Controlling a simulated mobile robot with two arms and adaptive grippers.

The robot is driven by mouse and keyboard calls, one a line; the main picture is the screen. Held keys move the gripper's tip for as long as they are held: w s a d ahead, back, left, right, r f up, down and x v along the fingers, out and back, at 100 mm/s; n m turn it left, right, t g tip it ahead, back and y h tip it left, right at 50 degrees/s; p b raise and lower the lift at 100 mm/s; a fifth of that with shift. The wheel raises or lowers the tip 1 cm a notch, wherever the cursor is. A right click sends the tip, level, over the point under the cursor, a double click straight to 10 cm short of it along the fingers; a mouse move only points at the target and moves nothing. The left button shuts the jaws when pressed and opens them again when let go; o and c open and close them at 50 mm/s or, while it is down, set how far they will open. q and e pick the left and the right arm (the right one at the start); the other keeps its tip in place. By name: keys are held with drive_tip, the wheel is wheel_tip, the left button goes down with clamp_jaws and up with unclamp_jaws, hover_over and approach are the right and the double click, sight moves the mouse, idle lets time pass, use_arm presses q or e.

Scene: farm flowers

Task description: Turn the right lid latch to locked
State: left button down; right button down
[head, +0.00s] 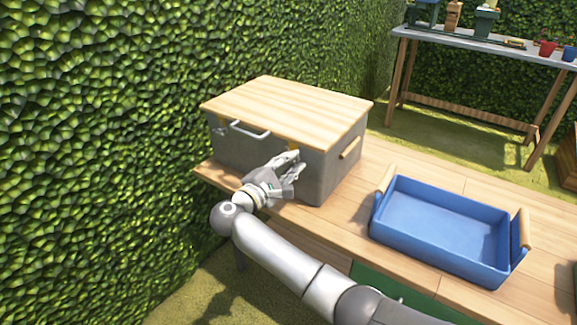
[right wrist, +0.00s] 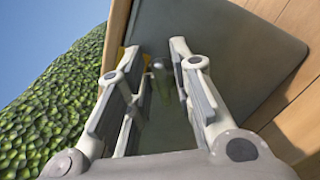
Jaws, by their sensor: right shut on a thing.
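A grey box (head: 318,175) with a closed pale wooden lid (head: 290,107) stands on the wooden bench. My right gripper (head: 296,160) is at the right part of its front face, at the right lid latch. In the right wrist view, my right gripper (right wrist: 157,58) has its fingers on either side of the right latch's grey knob (right wrist: 158,72) and is shut on it. A yellow patch shows behind the fingers. The fingers hide most of the latch in the head view, so its turn is hard to tell. My left gripper is not in view.
The left latch (head: 219,131) and a metal handle (head: 250,130) are on the box front. A blue tray (head: 440,228) with wooden handles stands to the right on the bench (head: 350,225). A hedge (head: 120,120) rises close on the left.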

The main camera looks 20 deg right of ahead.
drive_tip(key=m+b, duration=0.1)
drive_tip(key=m, duration=0.1)
drive_tip(key=f+m+b, duration=0.1)
drive_tip(key=m, duration=0.1)
drive_tip(key=shift+s, duration=0.1)
drive_tip(key=shift+m+b, duration=0.3)
drive_tip(key=shift+b, duration=0.2)
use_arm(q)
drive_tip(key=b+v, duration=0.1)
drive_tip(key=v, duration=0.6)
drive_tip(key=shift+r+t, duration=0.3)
use_arm(e)
drive_tip(key=shift+m, duration=0.8)
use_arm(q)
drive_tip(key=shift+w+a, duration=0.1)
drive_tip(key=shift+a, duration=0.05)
use_arm(e)
drive_tip(key=c, duration=1.5)
unclamp_jaws()
drive_tip(key=shift+r, duration=0.1)
